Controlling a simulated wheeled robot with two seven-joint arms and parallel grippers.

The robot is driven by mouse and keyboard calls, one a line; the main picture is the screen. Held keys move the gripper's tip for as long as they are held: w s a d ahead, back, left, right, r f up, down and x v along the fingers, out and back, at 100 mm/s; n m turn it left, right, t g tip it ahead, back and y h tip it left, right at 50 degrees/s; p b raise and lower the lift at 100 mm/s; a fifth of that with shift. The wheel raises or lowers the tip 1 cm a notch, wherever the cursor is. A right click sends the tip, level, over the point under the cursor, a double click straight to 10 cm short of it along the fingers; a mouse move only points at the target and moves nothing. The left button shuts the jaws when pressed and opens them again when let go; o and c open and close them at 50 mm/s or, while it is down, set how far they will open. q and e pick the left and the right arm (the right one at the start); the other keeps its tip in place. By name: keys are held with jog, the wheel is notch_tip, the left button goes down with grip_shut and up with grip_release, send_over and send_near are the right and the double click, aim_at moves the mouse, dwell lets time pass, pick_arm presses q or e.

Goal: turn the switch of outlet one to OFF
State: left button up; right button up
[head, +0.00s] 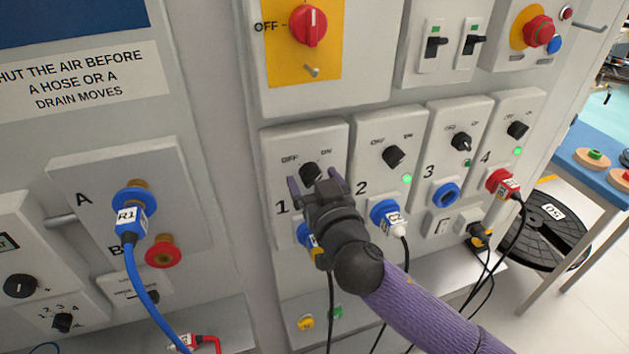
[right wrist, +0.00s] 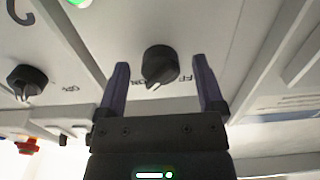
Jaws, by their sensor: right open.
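The outlet one panel (head: 268,160) carries a black rotary switch (head: 310,171) between the OFF and ON labels. My right gripper (head: 315,182) is open in front of it. In the right wrist view the switch (right wrist: 160,66) sits between the two spread fingers (right wrist: 160,82), with a gap on each side; contact is not evident. The picture there is upside down, and the switch's white mark points down and slightly left, toward the ON side. A lit green lamp (right wrist: 78,3) shows on the same panel. My left gripper is out of view.
Outlets three and four follow. A red main switch (head: 308,26) is above.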

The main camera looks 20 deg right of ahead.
jog(key=shift+c, duration=1)
grip_shut()
